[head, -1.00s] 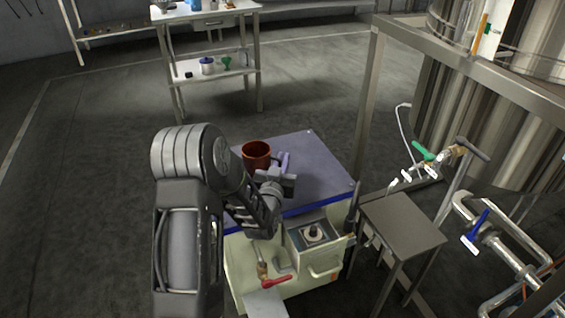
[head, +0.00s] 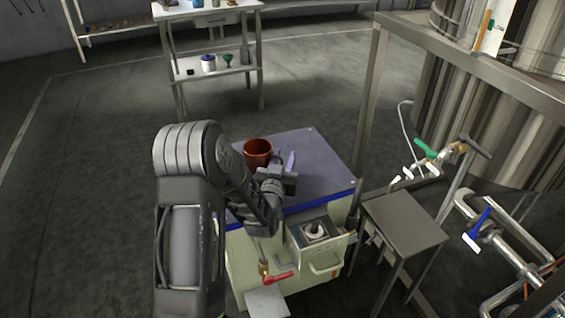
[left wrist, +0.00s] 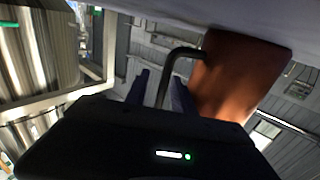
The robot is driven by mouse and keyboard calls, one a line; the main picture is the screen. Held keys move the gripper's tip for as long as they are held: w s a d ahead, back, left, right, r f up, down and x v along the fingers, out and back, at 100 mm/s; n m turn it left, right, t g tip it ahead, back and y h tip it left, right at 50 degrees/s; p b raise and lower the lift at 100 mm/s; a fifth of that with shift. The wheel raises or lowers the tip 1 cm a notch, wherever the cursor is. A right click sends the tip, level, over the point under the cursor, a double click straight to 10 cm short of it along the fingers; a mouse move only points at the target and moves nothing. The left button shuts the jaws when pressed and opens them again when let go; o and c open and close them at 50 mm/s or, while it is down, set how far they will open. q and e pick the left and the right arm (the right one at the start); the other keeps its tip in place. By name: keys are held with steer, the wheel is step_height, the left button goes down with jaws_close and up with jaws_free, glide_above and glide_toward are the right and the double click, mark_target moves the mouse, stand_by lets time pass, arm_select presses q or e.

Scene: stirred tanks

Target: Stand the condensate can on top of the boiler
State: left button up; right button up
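The condensate can (head: 257,152), a reddish-brown open vessel with a dark side handle, stands upright on the flat grey-blue top of the boiler (head: 322,165). In the left wrist view the can (left wrist: 238,75) appears upside down, its base against the pale top surface. My left gripper (head: 285,163) is just right of the can, at its handle. Its two purplish fingers (left wrist: 160,90) are apart, with the handle showing between them. My arm hides part of the boiler's left side. My right gripper is not in view.
A small metal table (head: 405,222) and steel frame post (head: 370,95) stand to the right. A white shelf bench (head: 215,72) is behind. Piping with a blue handle (head: 478,228) is at far right.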

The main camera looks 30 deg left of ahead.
arm_select(q)
steer(key=shift+r, duration=0.2)
steer(key=shift+s+d+f, duration=0.1)
steer(key=shift+s, duration=0.2)
steer(key=v, duration=0.4)
steer(key=shift+s+d, duration=0.1)
steer(key=shift+s, duration=0.2)
steer(key=b+v, duration=0.3)
steer(key=v, duration=0.3)
steer(key=shift+f, duration=0.2)
steer(key=shift+s+d+r+b, duration=0.1)
steer(key=shift+s+r+b, duration=0.1)
steer(key=shift+s+b, duration=0.15)
steer(key=shift+c, duration=0.4)
